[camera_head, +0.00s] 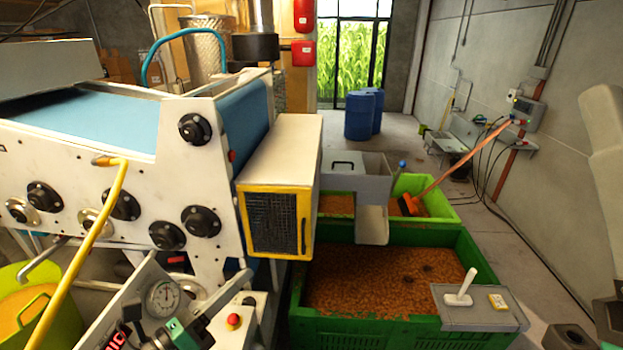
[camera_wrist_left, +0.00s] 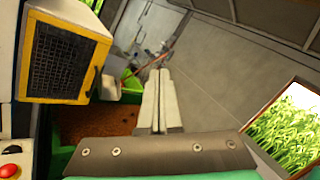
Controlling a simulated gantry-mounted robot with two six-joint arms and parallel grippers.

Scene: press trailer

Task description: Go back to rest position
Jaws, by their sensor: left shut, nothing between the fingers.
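My left gripper (camera_head: 245,279) reaches up from the bottom left of the head view, in front of the press machine's lower panel. Its green and grey body is beside the pressure gauge. In the left wrist view its two pale fingers (camera_wrist_left: 158,75) lie together, shut and empty, pointing into open space. Part of what looks like my right arm shows at the right edge of the head view. Its gripper fingers do not show.
The white press machine (camera_head: 130,195) with a blue belt fills the left. Its yellow-framed grille box (camera_head: 277,223) juts out near my left gripper. A green crate (camera_head: 372,325) of brown material stands centre right. A red emergency button (camera_head: 234,320) sits below the gripper.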

